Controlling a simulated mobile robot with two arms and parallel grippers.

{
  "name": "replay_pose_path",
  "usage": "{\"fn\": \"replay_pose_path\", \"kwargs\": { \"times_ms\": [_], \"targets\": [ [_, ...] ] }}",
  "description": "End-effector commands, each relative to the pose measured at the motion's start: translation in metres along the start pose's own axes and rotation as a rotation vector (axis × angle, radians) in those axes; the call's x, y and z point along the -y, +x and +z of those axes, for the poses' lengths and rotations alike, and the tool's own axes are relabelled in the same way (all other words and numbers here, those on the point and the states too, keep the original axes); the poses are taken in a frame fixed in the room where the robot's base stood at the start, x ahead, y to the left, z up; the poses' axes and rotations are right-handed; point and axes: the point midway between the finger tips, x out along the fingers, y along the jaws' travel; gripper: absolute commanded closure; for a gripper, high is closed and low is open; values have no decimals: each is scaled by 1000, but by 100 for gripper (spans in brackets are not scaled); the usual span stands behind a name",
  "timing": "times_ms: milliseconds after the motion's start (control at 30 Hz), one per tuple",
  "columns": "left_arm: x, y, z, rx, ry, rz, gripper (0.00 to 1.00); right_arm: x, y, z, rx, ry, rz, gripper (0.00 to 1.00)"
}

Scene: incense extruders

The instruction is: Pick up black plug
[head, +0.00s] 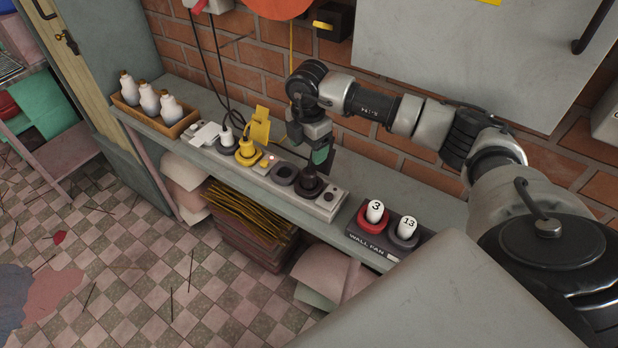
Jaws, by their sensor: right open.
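The black plug (309,181) sits upright in the right part of a grey power strip (328,206) on the narrow shelf. My right gripper (318,153) reaches in from the right and points down, close above and behind the plug. It is open, and its fingers are small and partly hidden in this view, so I cannot tell whether they touch the plug. My left gripper is not in view.
A white plug (227,138) and a yellow plug (246,150) with a yellow tag (260,125) stand on the strip's left part. An empty dark socket (285,172) lies beside the black plug. A wall fan box (371,240) with numbered knobs is at right. A brick wall is close behind.

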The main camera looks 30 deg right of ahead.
Motion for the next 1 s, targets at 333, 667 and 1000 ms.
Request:
{"fn": "replay_pose_path", "kwargs": {
  "times_ms": [333, 667, 1000],
  "targets": [
    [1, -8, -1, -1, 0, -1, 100, 1, 48, -1, -2, -2, -3, 31],
    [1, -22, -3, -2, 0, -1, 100, 2, 87, -4, -3, -2, -5, 31],
    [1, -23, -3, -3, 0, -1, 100, 2, 104, -4, -4, -3, -1, 31]
  ]
}}
